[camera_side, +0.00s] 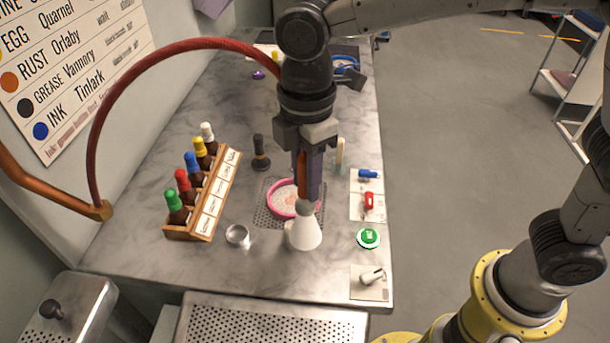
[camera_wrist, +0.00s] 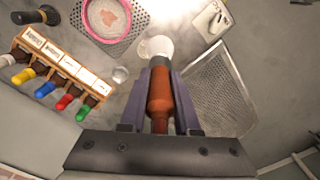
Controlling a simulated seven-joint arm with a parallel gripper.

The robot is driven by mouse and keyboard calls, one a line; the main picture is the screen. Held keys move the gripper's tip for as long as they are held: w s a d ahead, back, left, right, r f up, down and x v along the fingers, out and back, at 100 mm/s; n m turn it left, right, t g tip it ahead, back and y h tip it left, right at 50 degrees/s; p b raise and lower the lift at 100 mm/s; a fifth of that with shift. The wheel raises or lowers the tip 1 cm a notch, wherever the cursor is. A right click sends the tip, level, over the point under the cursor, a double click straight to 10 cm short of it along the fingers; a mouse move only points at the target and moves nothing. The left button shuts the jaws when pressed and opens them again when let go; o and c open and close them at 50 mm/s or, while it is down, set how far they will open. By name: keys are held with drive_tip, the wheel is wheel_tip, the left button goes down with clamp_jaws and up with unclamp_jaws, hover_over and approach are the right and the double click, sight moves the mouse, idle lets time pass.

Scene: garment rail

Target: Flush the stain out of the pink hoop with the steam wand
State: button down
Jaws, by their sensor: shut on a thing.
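The pink hoop (camera_side: 272,204) lies on a perforated grate (camera_side: 262,216) in the worktop, with pale cloth inside it. A reddish stain (camera_wrist: 111,14) shows on that cloth in the wrist view, where the hoop (camera_wrist: 83,21) is cut by the top edge. My gripper (camera_side: 309,190) is shut on the steam wand, whose orange-brown body (camera_wrist: 160,95) runs between the fingers. The wand's white flared head (camera_side: 304,232) points down at the near side of the hoop, hiding part of its rim. I cannot tell whether the head touches the worktop.
A wooden rack (camera_side: 207,205) of capped bottles stands left, beside a small clear dish (camera_side: 237,235). A red hose (camera_side: 122,92) arches from the wall towards my arm. A green button (camera_side: 368,238), red switch (camera_side: 369,201) and white lever (camera_side: 372,277) line the right edge. A perforated tray (camera_side: 270,322) is in front.

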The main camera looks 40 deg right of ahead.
drive_tip(key=w+d+f, duration=0.3)
drive_tip(key=w+d, duration=0.3)
drive_tip(key=w, duration=0.6)
drive_tip(key=shift+f, duration=2.8)
drive_tip(key=shift+r, duration=0.1)
